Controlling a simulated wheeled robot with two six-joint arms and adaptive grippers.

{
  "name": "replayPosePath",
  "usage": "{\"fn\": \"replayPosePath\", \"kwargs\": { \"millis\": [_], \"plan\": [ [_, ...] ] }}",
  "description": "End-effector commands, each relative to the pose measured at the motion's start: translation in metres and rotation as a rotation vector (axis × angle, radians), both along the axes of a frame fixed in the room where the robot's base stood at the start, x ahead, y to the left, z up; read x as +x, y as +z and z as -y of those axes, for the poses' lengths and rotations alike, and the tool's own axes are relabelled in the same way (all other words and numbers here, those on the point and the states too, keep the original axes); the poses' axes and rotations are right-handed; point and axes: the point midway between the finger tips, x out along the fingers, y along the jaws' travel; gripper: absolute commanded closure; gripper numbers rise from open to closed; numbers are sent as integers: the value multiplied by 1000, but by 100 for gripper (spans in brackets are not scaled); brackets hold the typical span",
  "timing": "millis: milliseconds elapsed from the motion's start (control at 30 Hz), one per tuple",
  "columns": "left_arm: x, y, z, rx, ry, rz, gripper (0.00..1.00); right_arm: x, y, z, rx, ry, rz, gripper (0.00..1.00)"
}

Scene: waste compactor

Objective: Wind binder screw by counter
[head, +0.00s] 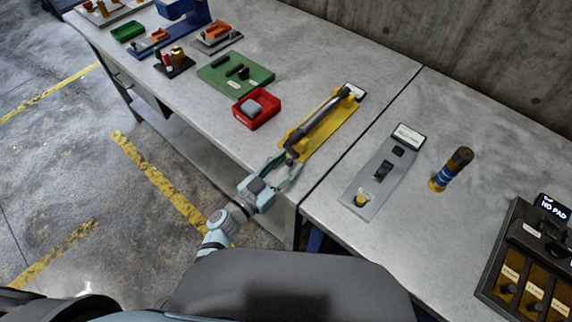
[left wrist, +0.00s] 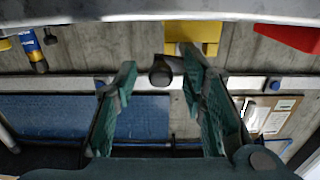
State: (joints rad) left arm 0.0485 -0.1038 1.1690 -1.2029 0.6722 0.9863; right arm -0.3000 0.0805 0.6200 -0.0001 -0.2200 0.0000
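My left gripper (head: 288,163) is at this near end, by the bench's front edge. Its green fingers (left wrist: 158,78) are spread, with the knob between their tips in the picture; I cannot tell whether they touch it. My right gripper is not in view.
A red tray (head: 266,122) with a grey block and a green board (head: 212,77) lie left of the binder. A grey panel (head: 372,194), a blue-and-orange cylinder (head: 446,178) and a dark box (head: 497,262) stand on the right bench. Bare bench lies between them.

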Motion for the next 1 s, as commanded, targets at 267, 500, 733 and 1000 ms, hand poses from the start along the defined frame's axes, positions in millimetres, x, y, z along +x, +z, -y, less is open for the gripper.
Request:
{"fn": "replayPosePath", "kwargs": {
  "millis": [267,500,733,1000],
  "plan": [
    [0,0,0,0,0,0,94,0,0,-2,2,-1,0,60],
    [0,0,-1,3,1,2,100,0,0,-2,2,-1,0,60],
    [0,-3,-1,47,1,33,100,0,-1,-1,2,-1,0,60],
    [1,-10,-3,182,1,130,100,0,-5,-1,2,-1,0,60]
  ]
}}
